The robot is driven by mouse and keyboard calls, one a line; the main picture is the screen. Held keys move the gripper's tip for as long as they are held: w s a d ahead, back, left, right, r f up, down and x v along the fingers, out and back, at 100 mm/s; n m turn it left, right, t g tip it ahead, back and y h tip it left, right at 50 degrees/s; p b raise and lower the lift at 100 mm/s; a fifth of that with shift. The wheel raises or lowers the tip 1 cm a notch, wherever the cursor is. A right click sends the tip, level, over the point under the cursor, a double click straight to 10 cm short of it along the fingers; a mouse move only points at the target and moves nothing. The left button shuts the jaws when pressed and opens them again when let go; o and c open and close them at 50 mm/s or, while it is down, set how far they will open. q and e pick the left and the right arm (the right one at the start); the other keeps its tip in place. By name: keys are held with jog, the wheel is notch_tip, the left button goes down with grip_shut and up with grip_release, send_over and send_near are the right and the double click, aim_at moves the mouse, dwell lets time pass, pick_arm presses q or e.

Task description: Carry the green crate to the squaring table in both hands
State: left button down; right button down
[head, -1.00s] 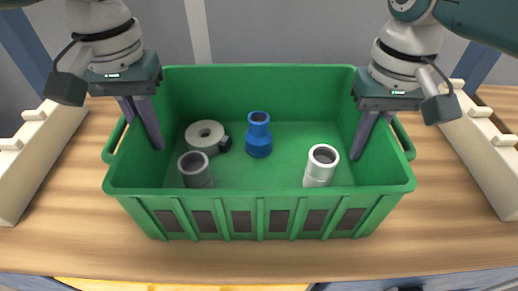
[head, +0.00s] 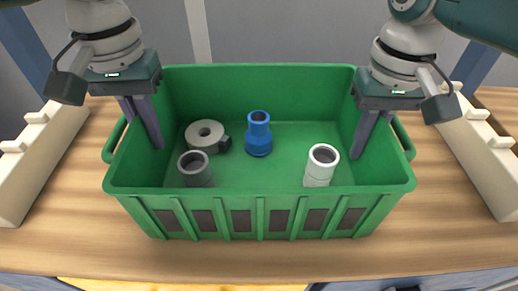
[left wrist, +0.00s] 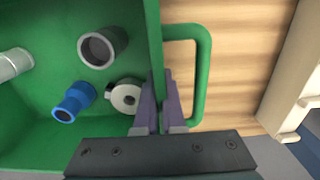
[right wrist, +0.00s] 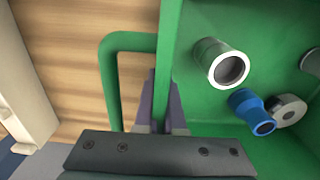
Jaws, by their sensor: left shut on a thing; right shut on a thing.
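The green crate (head: 260,205) is upright in the middle of the head view, over a wooden table top. My left gripper (head: 145,120) is shut on the crate's left end wall, with one finger inside. My right gripper (head: 372,120) is shut on the right end wall in the same way. In the left wrist view the left fingers (left wrist: 159,105) straddle the wall beside a green loop handle (left wrist: 203,75). In the right wrist view the right fingers (right wrist: 160,105) straddle the opposite wall beside its handle (right wrist: 108,75). I cannot tell whether the crate touches the table.
Inside the crate are a grey ring-shaped part (head: 203,137), a blue fitting (head: 258,135), a dark grey pipe piece (head: 196,170) and a white pipe piece (head: 320,166). Pale notched racks stand at left (head: 40,165) and right (head: 480,150). The wooden table top (head: 250,258) shows bare in front.

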pick_arm(q)
jog(key=shift+r+p, duration=1.85)
jog(key=shift+r, duration=0.35)
